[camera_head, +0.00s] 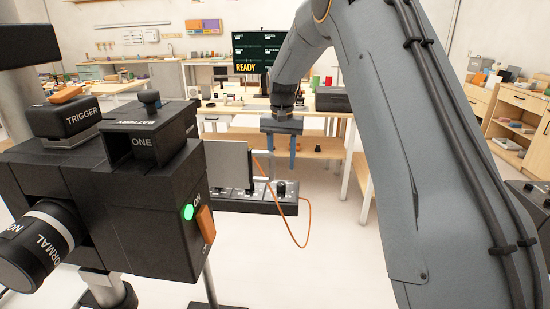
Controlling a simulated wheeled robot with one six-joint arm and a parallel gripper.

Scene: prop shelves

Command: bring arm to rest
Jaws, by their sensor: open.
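My grey arm rises from the lower right, bends near the top of the view and reaches forward and down. My gripper (282,163) hangs at its end, pointing down, in the middle of the view. Its two fingers are apart and nothing shows between them. Behind it is a wooden workbench (325,155). The gripper appears above and beyond a black control box with knobs (258,205); I cannot tell the exact distance.
A black device with TRIGGER, BATTERY ONE and NORMAL labels (150,205) fills the left, with a lit green button (188,212). An orange cable (296,235) hangs beside the control box. A screen reads READY (253,52). Shelves (520,115) stand right. White floor shows below.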

